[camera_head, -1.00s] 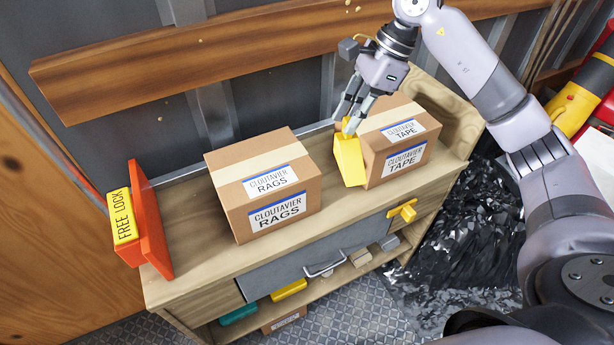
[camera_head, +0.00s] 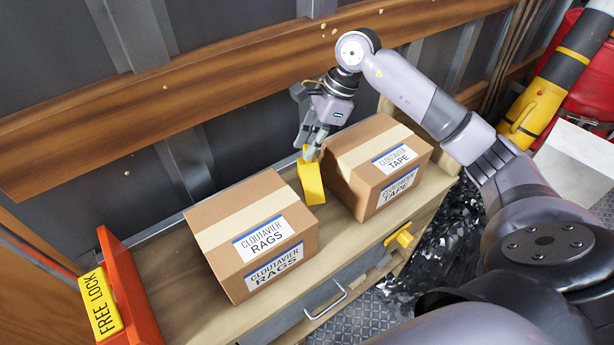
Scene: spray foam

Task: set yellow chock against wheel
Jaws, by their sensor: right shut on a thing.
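The yellow chock (camera_head: 312,184) is a small block in the head view, between the rags box and the tape box above the wooden bench top. My right gripper (camera_head: 312,150) is shut on its upper end and holds it tilted. I cannot tell whether the chock touches the bench or the tape box. My left gripper is not in view. No wheel shows clearly in this view.
The rags box (camera_head: 215,232) and the tape box (camera_head: 355,182) stand on the bench (camera_head: 185,300). A red-orange holder (camera_head: 135,290) with a yellow FREE LOCK label is at the left. A yellow knob (camera_head: 403,239) sticks out in front. A wooden rail (camera_head: 230,80) runs along the wall behind.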

